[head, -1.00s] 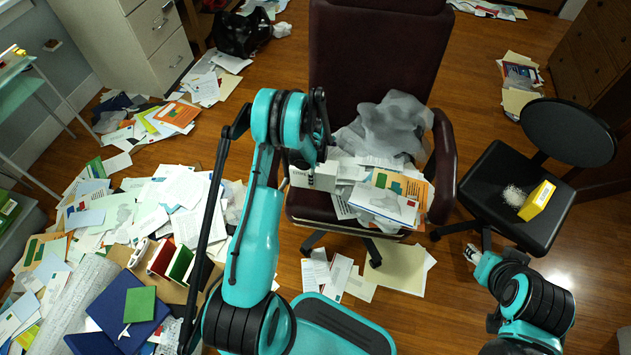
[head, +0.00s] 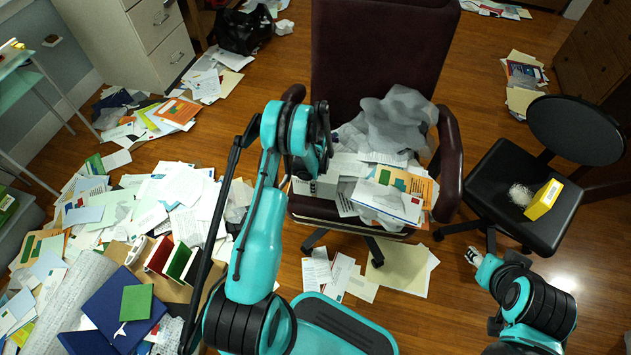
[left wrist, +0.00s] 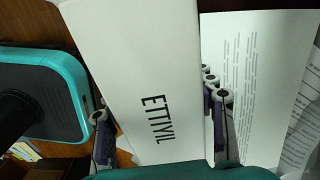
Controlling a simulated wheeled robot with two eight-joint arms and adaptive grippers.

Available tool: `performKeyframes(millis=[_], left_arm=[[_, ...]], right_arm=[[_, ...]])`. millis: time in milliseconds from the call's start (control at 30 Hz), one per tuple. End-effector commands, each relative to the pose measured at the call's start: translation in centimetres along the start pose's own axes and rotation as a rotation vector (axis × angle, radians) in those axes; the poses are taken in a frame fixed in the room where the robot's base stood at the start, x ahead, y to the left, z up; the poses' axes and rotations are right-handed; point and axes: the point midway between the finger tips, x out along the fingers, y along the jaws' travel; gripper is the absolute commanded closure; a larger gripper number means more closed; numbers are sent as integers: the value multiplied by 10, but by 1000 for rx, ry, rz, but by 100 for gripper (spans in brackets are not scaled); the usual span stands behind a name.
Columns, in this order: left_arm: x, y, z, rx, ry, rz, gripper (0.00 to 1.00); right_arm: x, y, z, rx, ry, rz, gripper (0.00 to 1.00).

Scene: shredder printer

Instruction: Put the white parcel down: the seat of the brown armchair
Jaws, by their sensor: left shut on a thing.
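The brown armchair (head: 385,60) stands at the centre of the head view, its seat largely covered with papers, envelopes and a crumpled grey plastic bag. My left gripper (head: 316,178) is over the left part of the seat, partly hidden by its own arm. It is shut on the white parcel (left wrist: 145,80), a white box with dark lettering that lies between the two fingers in the left wrist view. Whether the parcel touches the papers below it I cannot tell. My right gripper (head: 473,257) is low at the right, above the floor and away from the armchair.
A black chair (head: 500,195) with a yellow box (head: 544,199) on it stands at the right. Papers and folders litter the floor on the left. Grey plastic (head: 398,118) rises at the back of the seat. Bare wooden floor shows right of the armchair.

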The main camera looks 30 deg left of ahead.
Motion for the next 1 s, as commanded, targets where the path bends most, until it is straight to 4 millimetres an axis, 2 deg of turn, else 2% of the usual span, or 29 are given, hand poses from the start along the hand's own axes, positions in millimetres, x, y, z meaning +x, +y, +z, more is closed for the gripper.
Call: performKeyframes(millis=[33,100,467,567,800,1000], left_arm=[[0,0,0,0,0,0,37],[0,0,0,0,0,0,24],[-4,0,0,0,0,0,24],[-18,0,0,0,0,0,24],[-72,0,0,0,0,0,24],[-108,0,0,0,0,0,24]], right_arm=[[0,0,0,0,0,0,60],[0,0,0,0,0,0,60],[0,0,0,0,0,0,60],[-5,0,-4,0,0,0,60],[-23,0,-16,0,0,0,60],[-32,0,-23,0,0,0,60]])
